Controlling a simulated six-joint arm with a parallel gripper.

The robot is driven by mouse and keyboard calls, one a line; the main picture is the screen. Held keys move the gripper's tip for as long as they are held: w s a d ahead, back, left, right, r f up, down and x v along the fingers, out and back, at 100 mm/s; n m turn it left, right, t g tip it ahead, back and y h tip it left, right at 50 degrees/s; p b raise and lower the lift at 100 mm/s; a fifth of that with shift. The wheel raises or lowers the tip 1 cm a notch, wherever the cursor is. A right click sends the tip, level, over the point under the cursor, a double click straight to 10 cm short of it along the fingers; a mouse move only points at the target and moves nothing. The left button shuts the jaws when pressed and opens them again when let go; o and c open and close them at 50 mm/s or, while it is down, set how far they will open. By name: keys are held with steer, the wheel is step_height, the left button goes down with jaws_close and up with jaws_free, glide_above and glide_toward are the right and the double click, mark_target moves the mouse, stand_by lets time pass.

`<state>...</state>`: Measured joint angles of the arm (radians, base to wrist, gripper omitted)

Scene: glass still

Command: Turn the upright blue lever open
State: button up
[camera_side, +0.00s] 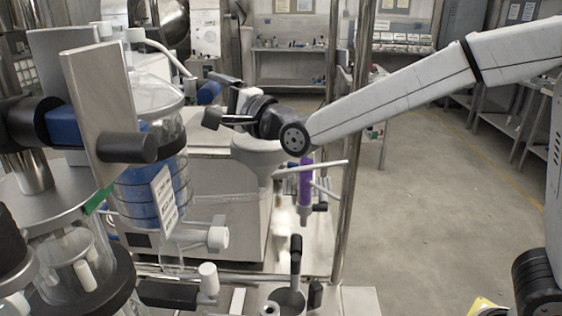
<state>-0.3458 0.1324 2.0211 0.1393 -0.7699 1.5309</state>
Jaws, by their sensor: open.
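A short blue handle (209,92), which seems to be the blue lever, shows just left of my gripper. It looks tilted here, and its mount is hard to make out. My gripper (217,101) reaches in from the right, pointing left. Its dark fingers are apart, one above and one below, with the blue handle near their tips. I cannot tell from this angle whether the handle lies between the fingers or behind them, or whether they touch it. No grasp is visible.
A large glass vessel (172,150) with blue bands stands close on the left. A metal plate with a black knob (127,148) is in front of it. A steel post (352,150) rises behind my arm. Open floor (450,220) lies right.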

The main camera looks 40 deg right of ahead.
mark_target(216, 96)
steer(key=shift+v, duration=2.75)
steer(key=shift+f, duration=0.2)
